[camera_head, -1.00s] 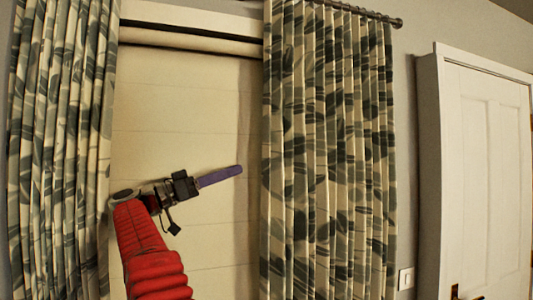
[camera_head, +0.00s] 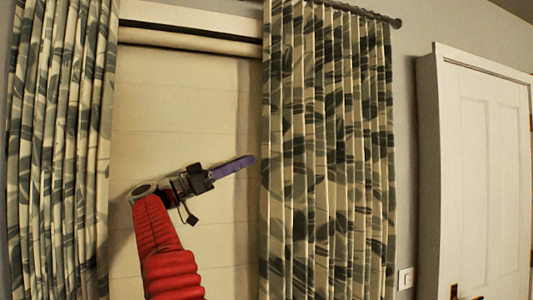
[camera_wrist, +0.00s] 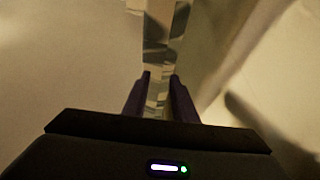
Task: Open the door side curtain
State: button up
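The door side curtain (camera_head: 328,150) is the right-hand one, a cream cloth with grey-green leaf print. It hangs in folds from a rod beside the pale window blind. My gripper (camera_head: 250,161), with purple fingers, points right and slightly up, its tip just left of this curtain's inner edge. In the wrist view my gripper (camera_wrist: 160,76) has its two fingers apart. A narrow strip of the curtain (camera_wrist: 158,50) shows straight ahead, in line with the gap between them. I cannot tell whether the fingers touch the cloth.
A matching curtain (camera_head: 58,150) hangs at the left. The pale blind (camera_head: 185,100) fills the window between. A white door (camera_head: 487,170) stands at the right, with a wall socket (camera_head: 405,279) near it. The curtain rod (camera_head: 385,17) ends right of the curtain.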

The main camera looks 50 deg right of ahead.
aim_at(266, 151)
jog(key=x, duration=0.7)
jog(key=shift+s+d+r, duration=0.15)
jog(key=shift+d+r, duration=0.05)
jog(key=shift+d, duration=0.15)
grip_shut()
dwell(1.1)
